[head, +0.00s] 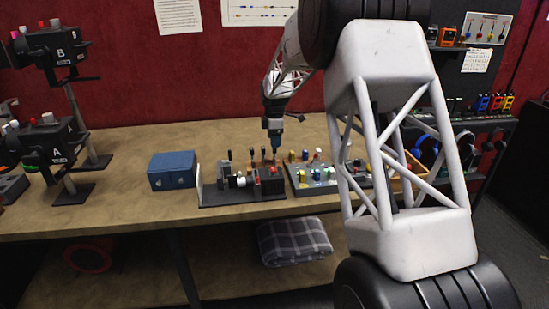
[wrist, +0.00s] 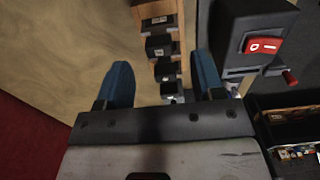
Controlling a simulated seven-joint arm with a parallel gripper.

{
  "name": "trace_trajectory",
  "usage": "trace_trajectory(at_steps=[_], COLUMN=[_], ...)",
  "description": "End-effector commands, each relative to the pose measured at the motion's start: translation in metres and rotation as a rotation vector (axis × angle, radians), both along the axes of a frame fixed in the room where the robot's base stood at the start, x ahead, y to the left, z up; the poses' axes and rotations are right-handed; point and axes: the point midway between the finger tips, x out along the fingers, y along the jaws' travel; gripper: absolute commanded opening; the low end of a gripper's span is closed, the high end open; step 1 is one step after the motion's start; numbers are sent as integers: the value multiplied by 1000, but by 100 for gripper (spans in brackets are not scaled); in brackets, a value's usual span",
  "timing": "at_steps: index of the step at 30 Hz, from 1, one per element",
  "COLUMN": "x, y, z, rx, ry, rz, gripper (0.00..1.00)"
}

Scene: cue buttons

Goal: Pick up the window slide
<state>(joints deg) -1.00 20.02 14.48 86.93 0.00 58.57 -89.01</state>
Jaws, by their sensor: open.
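My gripper (head: 276,146) points down over the back of the workbench, behind a dark-based device. In the wrist view my gripper (wrist: 165,80) is open, with two blue fingers spread apart. Between and beyond the fingers a row of small dark blocks (wrist: 159,46) stands along a narrow wooden rack (wrist: 178,48). Some have pale labels. Nothing is visibly held. I cannot tell which of these, if any, is the window slide; their faces are too small and dark to read.
A device with a red rocker switch (wrist: 263,45) stands right of the fingers; the device (head: 240,197) is also in the head view. A blue box (head: 172,170) is to its left, a board of coloured parts (head: 322,187) to its right. The bench (head: 120,205) is clear at front left.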

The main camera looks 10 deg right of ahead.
Motion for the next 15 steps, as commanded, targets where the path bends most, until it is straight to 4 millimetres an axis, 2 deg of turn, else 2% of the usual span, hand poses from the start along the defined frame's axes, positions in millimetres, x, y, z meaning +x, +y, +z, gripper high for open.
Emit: trace_trajectory(at_steps=[8,15], x=[0,0], y=[0,0], z=[-1,-18], rx=[0,0], ry=[0,1], rz=[0,0], gripper=[62,62])
